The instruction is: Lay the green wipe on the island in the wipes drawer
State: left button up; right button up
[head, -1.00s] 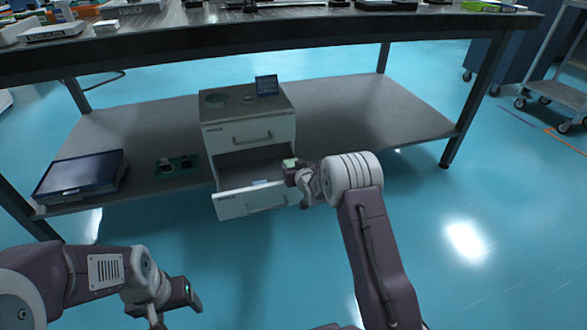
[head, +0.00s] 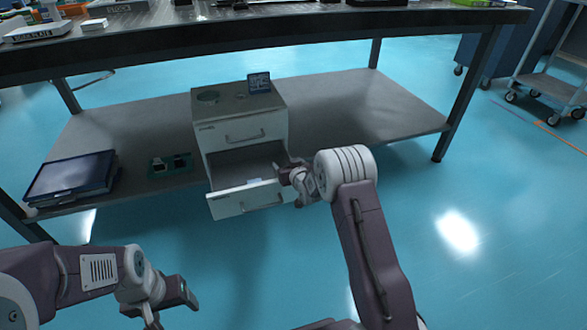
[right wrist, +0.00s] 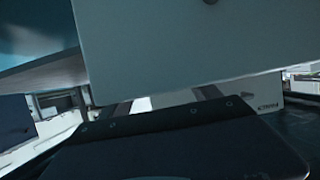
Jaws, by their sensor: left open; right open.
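The open lower drawer (head: 228,204) of a small white cabinet stands pulled out towards me on the table's lower shelf. My right gripper (head: 284,174) is open at the drawer's right side, by its front corner. No green wipe shows between its fingers in the head view. I cannot make out the wipe now; the front panel and my gripper hide part of the drawer's inside. A small pale patch (head: 254,181) shows at the drawer front's top edge. In the right wrist view a large grey panel fills the upper part. My left gripper (head: 172,306) is open and empty at lower left, over the floor.
The cabinet's upper drawer (head: 245,134) is shut. A small dark blue sign (head: 259,83) stands on the cabinet top. A dark flat case (head: 72,178) and a green board (head: 170,165) lie on the shelf to the left. The tabletop (head: 300,20) overhangs above.

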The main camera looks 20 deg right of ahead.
jog(key=p+v, duration=0.1)
jog(key=v, duration=0.1)
jog(key=p+v, duration=0.1)
jog(key=v, duration=0.2)
jog(key=p+v, duration=0.1)
jog(key=v, duration=0.1)
jog(key=shift+s+r+p, duration=0.25)
jog(key=shift+r+p, duration=0.1)
jog(key=shift+r, duration=0.15)
jog(key=s+a+g+b, duration=0.1)
jog(key=s+g, duration=1.1)
jog(key=s, duration=2)
jog(key=shift+s+a+f+m+b, duration=0.35)
jog(key=shift+s+a+f, duration=0.1)
jog(key=shift+a, duration=0.2)
notch_tip(320, 180, up, 51)
jog(key=p, duration=5.1)
jog(key=shift+w, duration=0.15)
